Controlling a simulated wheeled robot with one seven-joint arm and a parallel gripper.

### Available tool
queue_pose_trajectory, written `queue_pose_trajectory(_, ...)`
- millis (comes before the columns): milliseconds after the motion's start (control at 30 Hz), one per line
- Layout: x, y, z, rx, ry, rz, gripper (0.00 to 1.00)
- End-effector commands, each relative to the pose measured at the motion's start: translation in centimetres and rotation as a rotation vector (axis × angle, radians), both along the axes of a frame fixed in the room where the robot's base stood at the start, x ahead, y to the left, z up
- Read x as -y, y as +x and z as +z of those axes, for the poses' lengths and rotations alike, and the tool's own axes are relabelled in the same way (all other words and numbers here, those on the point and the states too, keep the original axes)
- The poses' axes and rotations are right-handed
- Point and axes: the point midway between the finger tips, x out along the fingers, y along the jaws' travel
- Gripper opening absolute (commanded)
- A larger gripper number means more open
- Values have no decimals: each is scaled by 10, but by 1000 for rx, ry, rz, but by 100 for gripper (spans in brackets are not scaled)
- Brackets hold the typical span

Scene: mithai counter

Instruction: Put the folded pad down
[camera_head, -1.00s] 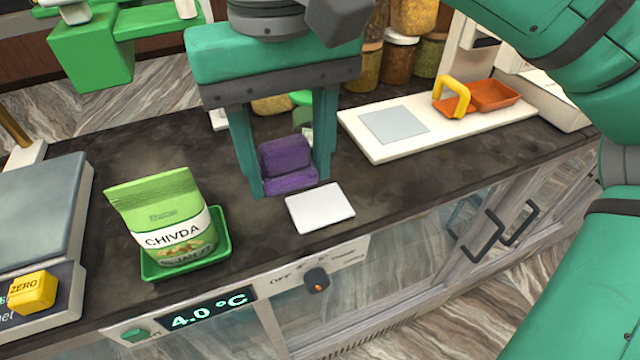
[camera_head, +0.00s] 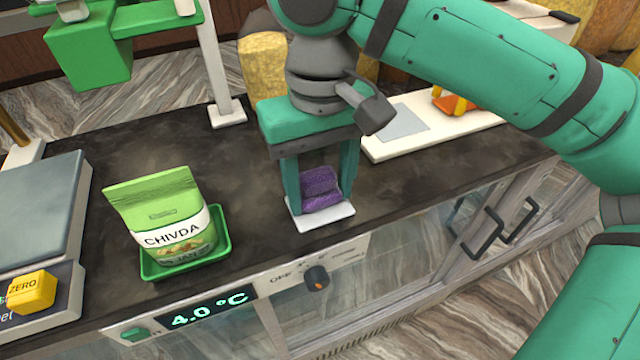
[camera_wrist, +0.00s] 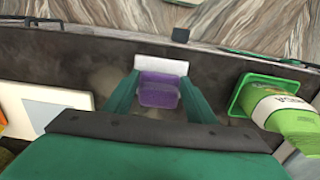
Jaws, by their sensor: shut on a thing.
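The folded pad (camera_head: 320,187) is purple and sits between the two fingers of my gripper (camera_head: 319,196), which is shut on it. In the head view the pad overlaps a small white square plate (camera_head: 322,217) near the counter's front edge. In the wrist view the pad (camera_wrist: 158,93) lies between the fingertips (camera_wrist: 158,88), with the white plate (camera_wrist: 161,65) showing just past it. Whether the pad touches the plate or is a little above it, I cannot tell.
A green tray (camera_head: 222,247) with a Chivda bag (camera_head: 160,213) stands to the left. A scale (camera_head: 38,215) is at the far left. A white board (camera_head: 385,150) lies to the right at the back. The dark counter between bag and gripper is clear.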

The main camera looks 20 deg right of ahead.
Motion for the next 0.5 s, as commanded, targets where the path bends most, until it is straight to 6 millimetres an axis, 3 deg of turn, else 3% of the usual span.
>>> queue_pose_trajectory(267,-1,0,-4,0,0,1,26)
queue_pose_trajectory(300,-1,0,-4,0,-1,2,58)
queue_pose_trajectory(333,-1,0,-4,0,-1,2,65)
queue_pose_trajectory(367,-1,0,-4,0,-1,2,69)
queue_pose_trajectory(500,-1,0,-3,0,-1,3,69)
